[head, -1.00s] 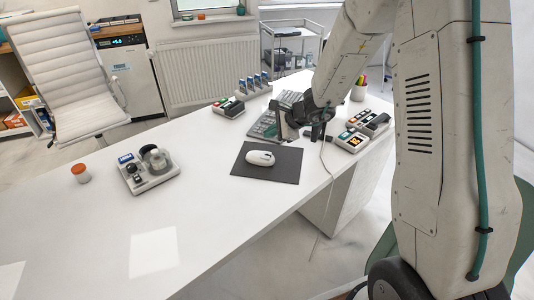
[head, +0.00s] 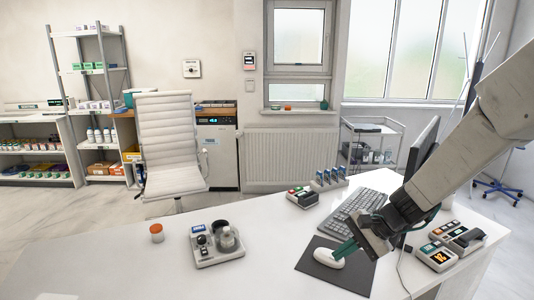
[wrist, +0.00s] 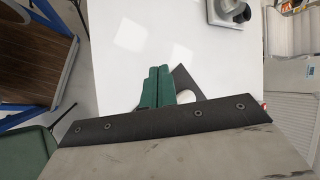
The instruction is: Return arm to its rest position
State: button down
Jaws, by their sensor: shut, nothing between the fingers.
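My gripper (head: 346,249) hangs over the white desk in the head view, its green fingers close above the white mouse (head: 329,258) on the dark mat (head: 318,276). I cannot tell whether it touches the mouse. In the wrist view the two green fingers (wrist: 157,88) are together with nothing between them. Part of the mat and mouse is hidden behind my gripper there. My arm (head: 450,155) reaches in from the right side of the head view.
The desk (head: 130,265) has free room at its left front. A white chair (head: 167,145) stands behind.

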jog(key=s+d+r+n+h, duration=0.2)
jog(key=s+r, duration=0.3)
jog(key=s, duration=0.3)
jog(key=s+d+r+n+h, duration=0.3)
jog(key=s+r+n, duration=0.2)
jog(key=s, duration=0.4)
jog(key=s+d+r+n+h, duration=0.2)
jog(key=s+r, duration=0.3)
jog(key=s, duration=0.4)
jog(key=shift+s+d+n+h, duration=0.15)
jog(key=shift+s+n+h, duration=0.1)
jog(key=shift+n+h, duration=0.35)
